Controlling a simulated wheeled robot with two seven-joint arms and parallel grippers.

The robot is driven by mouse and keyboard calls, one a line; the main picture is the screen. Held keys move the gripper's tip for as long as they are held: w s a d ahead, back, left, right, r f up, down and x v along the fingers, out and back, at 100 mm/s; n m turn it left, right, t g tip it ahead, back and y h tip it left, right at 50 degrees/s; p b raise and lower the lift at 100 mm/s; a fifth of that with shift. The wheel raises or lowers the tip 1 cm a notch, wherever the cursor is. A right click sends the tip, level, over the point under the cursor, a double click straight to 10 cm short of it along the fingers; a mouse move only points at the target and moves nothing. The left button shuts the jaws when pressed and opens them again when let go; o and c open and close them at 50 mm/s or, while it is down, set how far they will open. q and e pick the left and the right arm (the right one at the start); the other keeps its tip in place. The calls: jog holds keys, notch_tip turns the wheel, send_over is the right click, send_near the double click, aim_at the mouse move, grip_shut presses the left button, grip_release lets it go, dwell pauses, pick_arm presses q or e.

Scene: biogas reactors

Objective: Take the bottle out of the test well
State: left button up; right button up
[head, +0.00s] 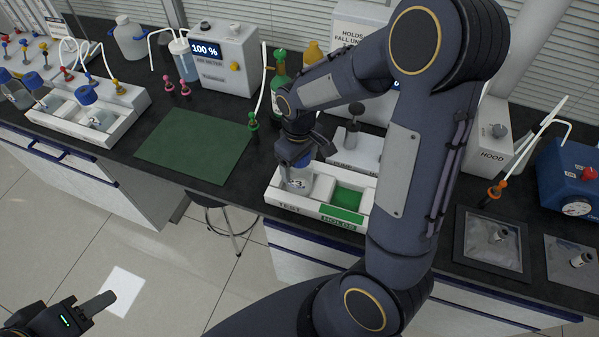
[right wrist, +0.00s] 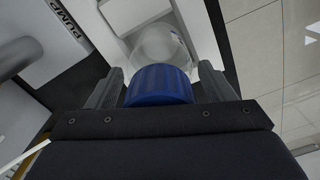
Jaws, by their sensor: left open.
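The clear bottle (head: 298,180) stands at the TEST well on the left side of the white two-well block (head: 312,207). Its base is hard to make out, so I cannot tell whether it rests on the well floor. My right gripper (head: 293,160) reaches down over the bottle. In the right wrist view its two fingers (right wrist: 160,88) are on either side of the blue cap (right wrist: 158,84), very close to it; contact is unclear. The clear body (right wrist: 160,46) shows beyond the cap. My left gripper (head: 75,312) is open and empty at the lower left, above the floor.
The right well with a green floor (head: 347,198), by the HOLDS label, is empty. A green mat (head: 194,145) lies clear to the left. A pump unit (head: 355,150) is close behind the block. A white rack with blue-capped bottles (head: 90,110) stands far left, a blue box (head: 570,180) far right.

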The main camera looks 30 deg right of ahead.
jog(key=c, duration=0.9)
jog(key=shift+o, duration=0.2)
jog(key=shift+r, duration=0.15)
